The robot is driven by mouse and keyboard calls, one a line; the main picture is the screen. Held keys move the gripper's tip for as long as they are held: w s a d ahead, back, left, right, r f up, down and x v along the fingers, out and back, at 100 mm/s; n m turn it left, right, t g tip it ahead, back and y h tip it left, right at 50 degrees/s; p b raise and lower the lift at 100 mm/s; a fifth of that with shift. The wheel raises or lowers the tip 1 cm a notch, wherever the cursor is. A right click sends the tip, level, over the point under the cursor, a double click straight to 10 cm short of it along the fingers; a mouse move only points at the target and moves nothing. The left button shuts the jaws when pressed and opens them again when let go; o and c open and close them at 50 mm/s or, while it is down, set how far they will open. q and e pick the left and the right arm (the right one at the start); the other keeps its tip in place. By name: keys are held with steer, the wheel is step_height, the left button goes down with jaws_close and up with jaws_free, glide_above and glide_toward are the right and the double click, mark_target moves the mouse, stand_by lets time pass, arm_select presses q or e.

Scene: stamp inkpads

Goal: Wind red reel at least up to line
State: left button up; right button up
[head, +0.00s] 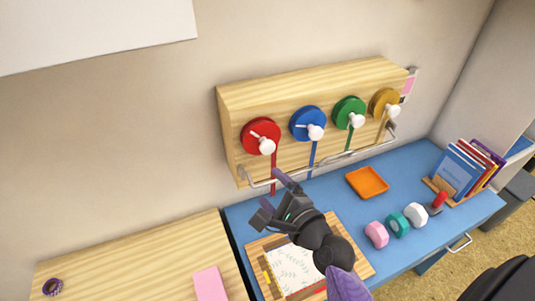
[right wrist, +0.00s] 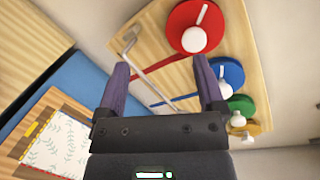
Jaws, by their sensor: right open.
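The red reel (head: 256,131) is the leftmost round disc on the front of a wooden box on the wall. It has a white knob (head: 267,146) and a pale line on its face. A red ribbon (head: 273,178) hangs from it past a metal bar. My right gripper (head: 272,193) is below the red reel, apart from it. In the right wrist view the red reel (right wrist: 194,24) is ahead, up and right of centre, and the two purple fingers are open with nothing held between them. My left gripper is not in view.
Blue (head: 306,120), green (head: 348,110) and yellow (head: 383,101) reels continue to the right. The metal bar (head: 330,161) runs along the box's lower front. On the blue desk are an orange tray (head: 366,182), colored rollers, books (head: 462,170) and a wooden board (head: 262,248).

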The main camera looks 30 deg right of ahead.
mark_target(269, 149)
steer(key=w+d+m+h, duration=0.1)
steer(key=w+m, duration=0.1)
steer(key=w, duration=0.1)
steer(key=w+d+m+t+h+b, duration=0.1)
steer(key=w+m, duration=0.1)
steer(key=w, duration=0.1)
steer(key=w+d+r+m, duration=0.1)
steer(key=w+d, duration=0.1)
steer(key=w, duration=0.1)
steer(key=shift+w+m+h+b, duration=0.35)
steer(key=shift+w+m+h, duration=0.05)
steer(key=shift+w+r, duration=0.1)
steer(key=shift+w, duration=0.4)
jaws_close()
